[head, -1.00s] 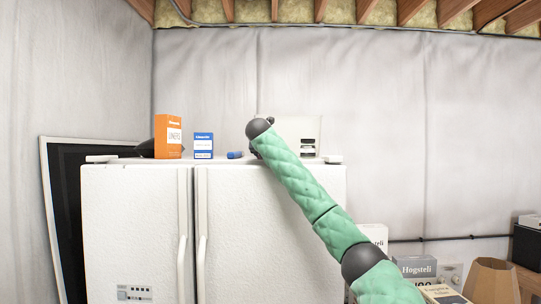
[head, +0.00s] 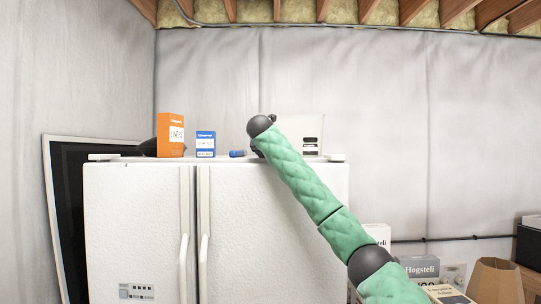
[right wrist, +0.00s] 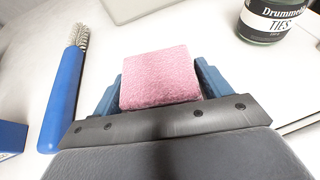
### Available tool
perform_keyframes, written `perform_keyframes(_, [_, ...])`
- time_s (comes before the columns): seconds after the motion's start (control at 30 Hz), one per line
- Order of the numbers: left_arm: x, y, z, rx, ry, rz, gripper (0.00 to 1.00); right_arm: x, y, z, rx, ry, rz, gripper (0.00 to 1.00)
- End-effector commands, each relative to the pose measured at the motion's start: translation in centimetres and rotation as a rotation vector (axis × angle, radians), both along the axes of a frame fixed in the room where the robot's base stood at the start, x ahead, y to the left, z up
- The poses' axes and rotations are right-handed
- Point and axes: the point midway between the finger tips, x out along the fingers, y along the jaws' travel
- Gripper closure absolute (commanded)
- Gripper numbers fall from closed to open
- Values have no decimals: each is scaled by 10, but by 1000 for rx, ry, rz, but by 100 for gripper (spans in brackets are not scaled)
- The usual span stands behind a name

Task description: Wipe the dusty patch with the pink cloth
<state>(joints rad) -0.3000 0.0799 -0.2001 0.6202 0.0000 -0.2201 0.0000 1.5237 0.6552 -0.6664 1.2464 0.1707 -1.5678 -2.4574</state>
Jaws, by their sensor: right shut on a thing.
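The pink cloth (right wrist: 160,78) is a thick block between the blue fingers of my right gripper (right wrist: 160,82) in the right wrist view. The gripper is shut on it, above a white surface; I cannot tell whether the cloth touches it. In the head view my green right arm reaches from the lower right to the top of a white fridge (head: 270,220); the gripper and cloth are mostly hidden behind the wrist there. No dusty patch can be clearly made out. My left gripper is not in view.
A blue-handled brush (right wrist: 63,100) lies left of the gripper, a dark labelled jar (right wrist: 268,20) stands right. On the fridge are an orange box (head: 170,136), a blue-and-white box (head: 205,145) and a white box (head: 312,133) behind my wrist.

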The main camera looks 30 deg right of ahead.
Motion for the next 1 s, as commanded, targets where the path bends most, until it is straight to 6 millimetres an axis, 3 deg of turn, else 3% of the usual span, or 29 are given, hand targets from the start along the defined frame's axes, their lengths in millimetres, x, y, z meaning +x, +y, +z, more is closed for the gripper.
perform_keyframes(0.7, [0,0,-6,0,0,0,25,-23,13,-2,0,2,-1,50])
perform_keyframes(1.0, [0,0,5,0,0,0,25,-13,13,2,0,4,0,50])
